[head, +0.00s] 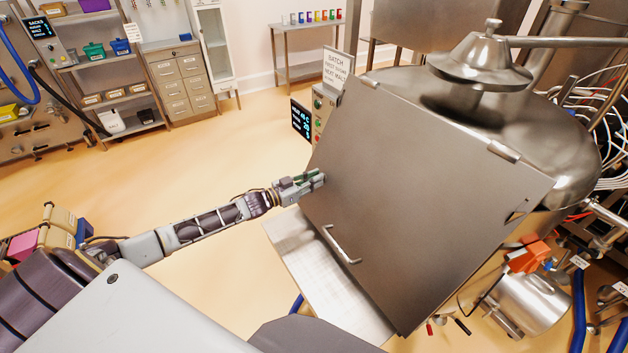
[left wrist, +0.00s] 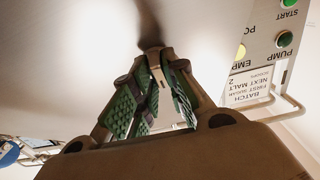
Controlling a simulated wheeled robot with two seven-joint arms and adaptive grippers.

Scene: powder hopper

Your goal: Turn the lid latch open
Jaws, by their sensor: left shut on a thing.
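The lid (head: 420,190) is a large, slanted steel plate on the hopper, with a bar handle (head: 341,246) near its lower edge. My left gripper (head: 320,178) is at the lid's left edge, with its arm stretched out from the left. In the left wrist view its green-padded fingers (left wrist: 154,62) are shut close to the pale metal surface. The lid latch is between the fingertips and mostly hidden by them, so I cannot tell its angle. My right gripper is not in view.
A control box (head: 318,105) with buttons and a batch sign (head: 339,70) stand just behind the lid's left edge. A domed steel vessel top (head: 480,60) rises behind. A pale block (head: 305,255) is below the lid. Open floor lies to the left.

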